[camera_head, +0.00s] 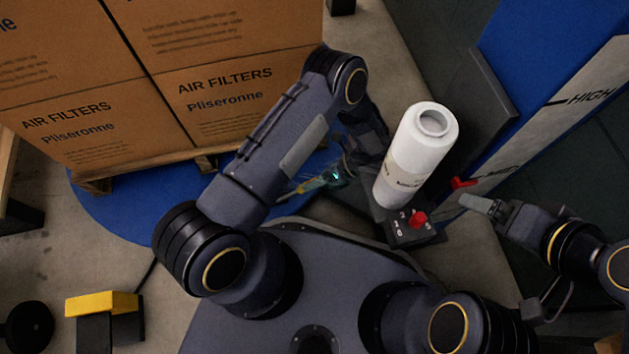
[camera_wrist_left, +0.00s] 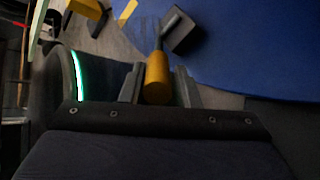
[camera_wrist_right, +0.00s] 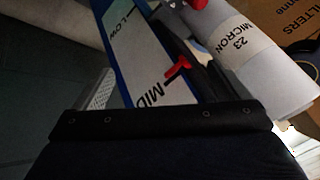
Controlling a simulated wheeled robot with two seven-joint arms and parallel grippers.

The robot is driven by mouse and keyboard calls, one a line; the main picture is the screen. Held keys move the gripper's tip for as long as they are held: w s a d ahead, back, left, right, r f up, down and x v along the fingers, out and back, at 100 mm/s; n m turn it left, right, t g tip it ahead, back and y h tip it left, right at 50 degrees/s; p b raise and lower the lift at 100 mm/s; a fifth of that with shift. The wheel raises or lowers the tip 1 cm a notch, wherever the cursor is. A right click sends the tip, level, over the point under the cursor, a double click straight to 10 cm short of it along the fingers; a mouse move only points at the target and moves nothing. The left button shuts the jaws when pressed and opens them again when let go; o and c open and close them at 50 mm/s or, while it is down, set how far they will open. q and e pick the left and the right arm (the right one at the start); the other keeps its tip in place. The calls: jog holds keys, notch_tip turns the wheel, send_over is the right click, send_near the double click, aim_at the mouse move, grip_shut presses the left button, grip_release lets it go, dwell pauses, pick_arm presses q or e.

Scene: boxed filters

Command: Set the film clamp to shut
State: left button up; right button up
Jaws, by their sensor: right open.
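A yellow cylindrical handle (camera_wrist_left: 157,78) on a grey stem, joined to a dark block (camera_wrist_left: 184,36), shows in the left wrist view; it looks like the film clamp's lever, though I cannot read a label. My left gripper (camera_wrist_left: 160,88) is open, with one finger on each side of the handle and small gaps visible. In the head view, my left forearm hides most of this area. My right gripper (camera_head: 481,205) is open and empty, near the red pointer (camera_head: 462,183) of the height scale. The pointer is by MID in the right wrist view (camera_wrist_right: 178,69).
A white film roll (camera_head: 415,155) stands between my arms. A red knob (camera_head: 418,218) sits on a black control box (camera_head: 405,230) below it. Stacked air filter cartons (camera_head: 130,90) stand on a pallet over a blue turntable (camera_head: 125,215). A yellow-topped block (camera_head: 103,304) is at lower left.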

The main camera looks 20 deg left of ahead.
pick_arm(q)
jog(key=o, duration=0.3)
jog(key=shift+p+v, duration=1.05)
jog(key=shift+v, duration=2.8)
